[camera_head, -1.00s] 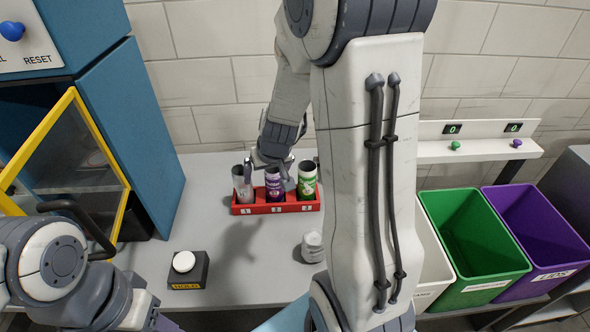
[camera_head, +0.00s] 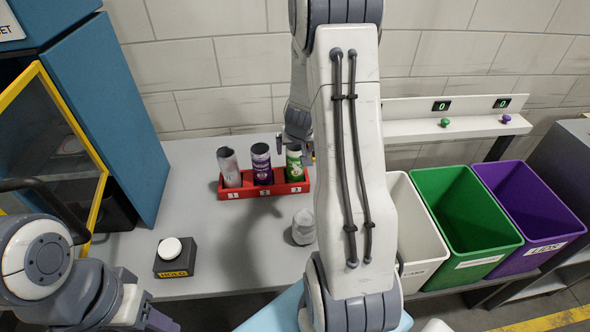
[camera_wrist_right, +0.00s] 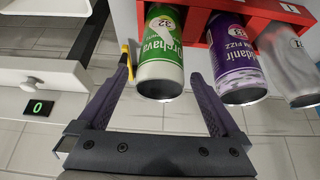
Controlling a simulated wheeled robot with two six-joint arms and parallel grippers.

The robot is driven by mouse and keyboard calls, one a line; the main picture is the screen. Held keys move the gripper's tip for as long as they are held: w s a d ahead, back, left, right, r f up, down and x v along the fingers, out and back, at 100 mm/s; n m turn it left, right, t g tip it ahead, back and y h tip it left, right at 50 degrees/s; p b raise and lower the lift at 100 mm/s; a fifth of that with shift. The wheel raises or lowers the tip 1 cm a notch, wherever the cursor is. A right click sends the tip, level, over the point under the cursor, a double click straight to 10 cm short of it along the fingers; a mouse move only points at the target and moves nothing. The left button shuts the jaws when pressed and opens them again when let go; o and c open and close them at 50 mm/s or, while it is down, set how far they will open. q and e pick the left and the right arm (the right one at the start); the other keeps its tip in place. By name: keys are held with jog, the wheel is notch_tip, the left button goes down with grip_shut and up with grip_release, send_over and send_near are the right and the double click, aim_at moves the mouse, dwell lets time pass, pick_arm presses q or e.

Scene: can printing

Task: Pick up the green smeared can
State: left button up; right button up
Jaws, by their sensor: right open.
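The green and white can (camera_head: 294,166) stands in slot 3 of the red rack (camera_head: 240,192).
A purple can (camera_head: 262,166) is in slot 2 and a plain silver can (camera_head: 229,168) in slot 1. White, green (camera_head: 463,215) and purple (camera_head: 528,210) bins stand at right. A HOLD button (camera_head: 174,258) is at left.

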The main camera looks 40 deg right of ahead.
jog(key=shift+x, duration=0.8)
grip_shut()
jog(key=shift+r, duration=0.1)
